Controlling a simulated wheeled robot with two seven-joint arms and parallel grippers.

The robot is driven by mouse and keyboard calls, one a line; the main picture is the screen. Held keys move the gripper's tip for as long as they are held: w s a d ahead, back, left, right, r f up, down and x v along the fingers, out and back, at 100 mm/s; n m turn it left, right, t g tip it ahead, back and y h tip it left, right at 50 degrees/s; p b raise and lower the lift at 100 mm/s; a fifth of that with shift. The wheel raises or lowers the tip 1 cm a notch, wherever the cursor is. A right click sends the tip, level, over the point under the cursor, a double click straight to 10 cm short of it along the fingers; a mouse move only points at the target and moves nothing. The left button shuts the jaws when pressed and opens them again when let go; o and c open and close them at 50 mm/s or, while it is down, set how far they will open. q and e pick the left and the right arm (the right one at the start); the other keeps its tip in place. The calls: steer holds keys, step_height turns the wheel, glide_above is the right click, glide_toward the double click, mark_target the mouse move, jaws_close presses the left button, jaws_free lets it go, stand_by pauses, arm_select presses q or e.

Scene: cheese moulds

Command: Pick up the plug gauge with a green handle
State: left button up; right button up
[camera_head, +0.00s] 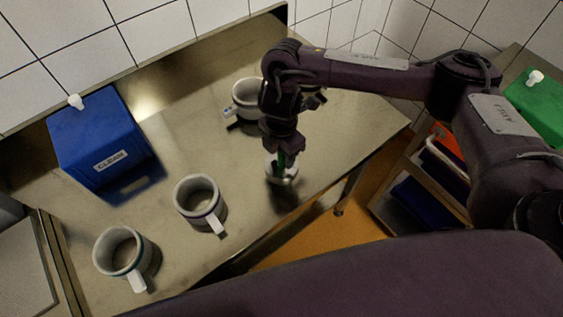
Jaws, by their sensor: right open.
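The plug gauge with a green handle (282,160) stands upright near the front edge of the metal table. My right gripper points down directly over the handle and is open. Its fingers hide the handle's top, and I cannot tell whether they touch it. My left gripper is not in view.
Two white cheese moulds (199,201) (121,252) stand at the front left. Another mould (246,97) stands behind my right arm. A blue box marked CLEAN (100,140) is at the back left. A green box (540,105) and a shelf are at the right.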

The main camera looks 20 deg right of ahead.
steer(key=shift+c, duration=0.5)
jaws_close()
steer(key=shift+r, duration=0.15)
steer(key=shift+w+r, duration=0.1)
steer(key=shift+r, duration=0.4)
step_height(320, 180, up, 19)
steer(key=p, duration=0.1)
steer(key=shift+p, duration=0.3)
